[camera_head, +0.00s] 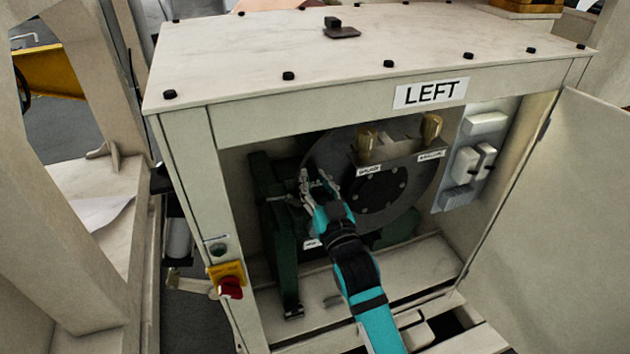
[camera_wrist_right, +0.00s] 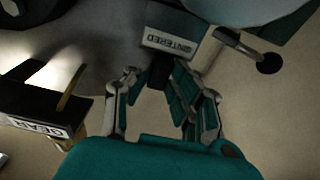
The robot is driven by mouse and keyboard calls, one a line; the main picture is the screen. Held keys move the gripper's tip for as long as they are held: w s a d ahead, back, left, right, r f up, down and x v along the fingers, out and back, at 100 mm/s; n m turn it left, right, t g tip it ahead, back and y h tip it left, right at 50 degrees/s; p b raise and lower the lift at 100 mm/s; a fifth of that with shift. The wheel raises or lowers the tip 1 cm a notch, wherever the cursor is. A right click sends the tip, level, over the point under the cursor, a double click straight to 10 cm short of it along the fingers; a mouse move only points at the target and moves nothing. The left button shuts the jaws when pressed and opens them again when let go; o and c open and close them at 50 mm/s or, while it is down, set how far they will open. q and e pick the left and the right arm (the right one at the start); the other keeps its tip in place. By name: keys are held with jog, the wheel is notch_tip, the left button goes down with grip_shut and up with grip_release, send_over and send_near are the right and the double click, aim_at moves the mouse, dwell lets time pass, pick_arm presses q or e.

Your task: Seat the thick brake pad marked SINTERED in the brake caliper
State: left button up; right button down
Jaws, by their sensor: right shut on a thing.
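My right gripper (camera_head: 318,184) is inside the cabinet, in front of the left part of the dark round disc (camera_head: 375,205). It also shows in the right wrist view (camera_wrist_right: 160,88), shut on a dark part of the thick brake pad. The pad (camera_wrist_right: 172,42) has a pale label reading SINTERED just past the fingertips. In the head view the hand and arm hide most of the pad. A green frame (camera_head: 272,215) stands at the disc's left edge. Which part is the caliper, and whether the pad touches it, I cannot tell. My left gripper is out of view.
A dark bracket (camera_head: 395,150) with two brass-coloured pieces and small labels sits at the disc's upper right. The cabinet (camera_head: 250,115), labelled LEFT, has its door (camera_head: 560,220) open at right. A red knob (camera_head: 230,287) is on the left post.

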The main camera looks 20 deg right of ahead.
jog(key=shift+f+b, duration=0.4)
jog(key=shift+f, duration=0.3)
jog(key=shift+f, duration=0.3)
dwell(0.6)
jog(key=shift+f+b, duration=0.6)
jog(key=shift+f, duration=0.25)
